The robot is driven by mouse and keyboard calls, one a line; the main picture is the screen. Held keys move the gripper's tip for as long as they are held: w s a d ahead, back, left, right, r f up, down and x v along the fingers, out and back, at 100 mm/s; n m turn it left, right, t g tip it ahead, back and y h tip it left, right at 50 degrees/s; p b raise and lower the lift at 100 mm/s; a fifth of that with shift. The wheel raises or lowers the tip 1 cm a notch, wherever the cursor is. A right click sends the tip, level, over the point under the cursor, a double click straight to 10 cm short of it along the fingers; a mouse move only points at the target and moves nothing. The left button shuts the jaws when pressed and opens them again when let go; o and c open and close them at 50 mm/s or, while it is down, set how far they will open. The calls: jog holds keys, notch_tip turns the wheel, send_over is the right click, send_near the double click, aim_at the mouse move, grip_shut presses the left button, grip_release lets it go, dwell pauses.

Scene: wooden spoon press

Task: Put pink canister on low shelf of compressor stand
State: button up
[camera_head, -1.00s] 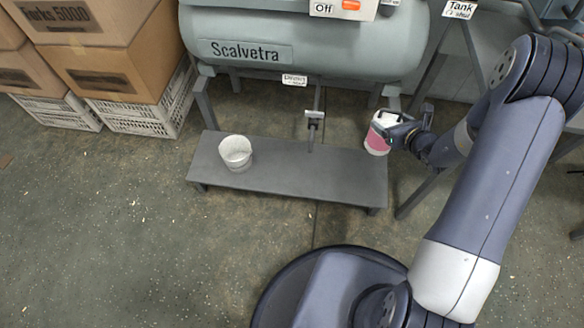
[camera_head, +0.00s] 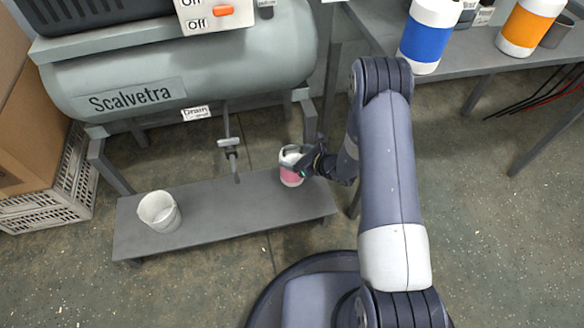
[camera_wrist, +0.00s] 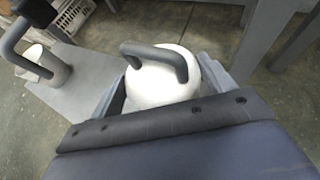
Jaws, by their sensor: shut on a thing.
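The pink canister (camera_head: 291,177), white with a pink band, is at the right end of the low shelf (camera_head: 228,205) of the compressor stand. My gripper (camera_head: 301,167) is shut on it from the right side. I cannot tell whether its base touches the shelf or hangs just above it. In the wrist view the canister's white top (camera_wrist: 165,82) with a dark grey handle shows between my gripper's fingers (camera_wrist: 165,88). The canister looks about upright in the head view. The grey-green compressor tank (camera_head: 180,75) is above the shelf.
A white bucket (camera_head: 159,212) stands at the shelf's left end. A drain valve (camera_head: 230,148) hangs over the shelf's middle. A table at the upper right holds a blue canister (camera_head: 427,38) and an orange canister (camera_head: 528,27). A white crate (camera_head: 70,185) stands at the left.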

jog(key=shift+f+b, duration=0.75)
jog(key=shift+f, duration=1.45)
jog(key=shift+f, duration=0.15)
jog(key=o, duration=1.9)
jog(key=shift+c, duration=0.2)
jog(key=p+v, duration=0.3)
jog(key=v, duration=0.9)
jog(key=shift+p, duration=0.35)
